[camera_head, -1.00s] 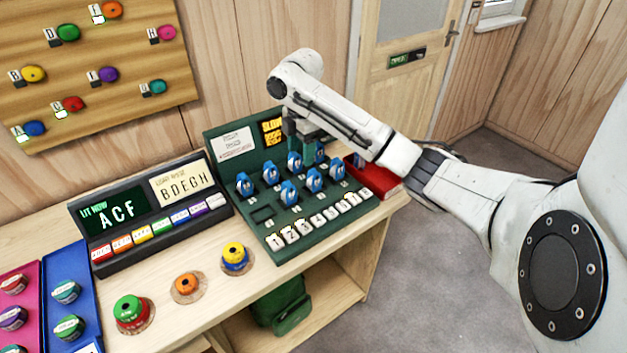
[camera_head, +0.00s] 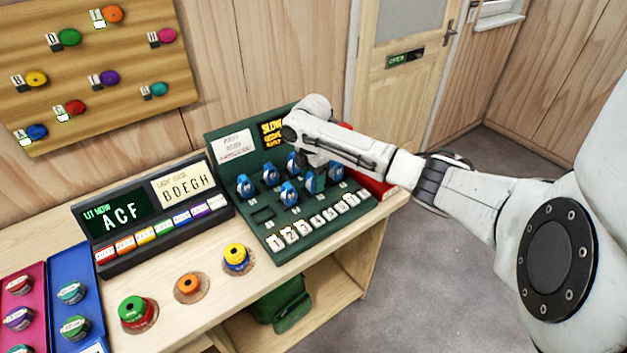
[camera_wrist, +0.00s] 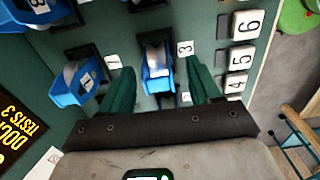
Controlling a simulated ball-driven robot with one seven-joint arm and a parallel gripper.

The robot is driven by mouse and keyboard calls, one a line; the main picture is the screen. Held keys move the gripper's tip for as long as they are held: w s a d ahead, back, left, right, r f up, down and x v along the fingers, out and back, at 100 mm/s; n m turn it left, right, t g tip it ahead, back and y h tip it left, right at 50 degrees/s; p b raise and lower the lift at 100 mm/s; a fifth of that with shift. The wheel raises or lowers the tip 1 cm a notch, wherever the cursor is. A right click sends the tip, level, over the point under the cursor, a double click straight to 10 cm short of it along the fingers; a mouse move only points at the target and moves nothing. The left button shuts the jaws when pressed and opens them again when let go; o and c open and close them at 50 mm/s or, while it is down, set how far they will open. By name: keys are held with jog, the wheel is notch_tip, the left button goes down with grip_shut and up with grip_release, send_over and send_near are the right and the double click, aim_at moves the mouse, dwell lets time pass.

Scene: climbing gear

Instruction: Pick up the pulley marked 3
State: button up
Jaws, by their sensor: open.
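The green pulley case (camera_head: 262,243) holds several blue pulleys in slots with small white number labels. In the wrist view, a blue pulley with a grey wheel (camera_wrist: 157,72) stands upright in its slot, and the label 3 (camera_wrist: 185,47) is just to its right. My gripper (camera_wrist: 160,88) is open, with one green finger on each side of this pulley. I cannot tell whether the fingers touch it. In the head view, my gripper (camera_head: 314,180) is low among the pulleys, and my wrist partly hides them.
Other blue pulleys stand close by, such as one (camera_wrist: 72,82) left of my gripper in the wrist view. A row of white number keys (camera_head: 318,222) runs along the case's front. A red box (camera_head: 368,180) is at the right. The lit display box (camera_head: 118,213) stands left.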

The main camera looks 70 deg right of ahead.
jog(key=shift+f, duration=0.3)
jog(key=shift+c, duration=0.4)
jog(key=c, duration=1)
jog(key=shift+r, duration=0.1)
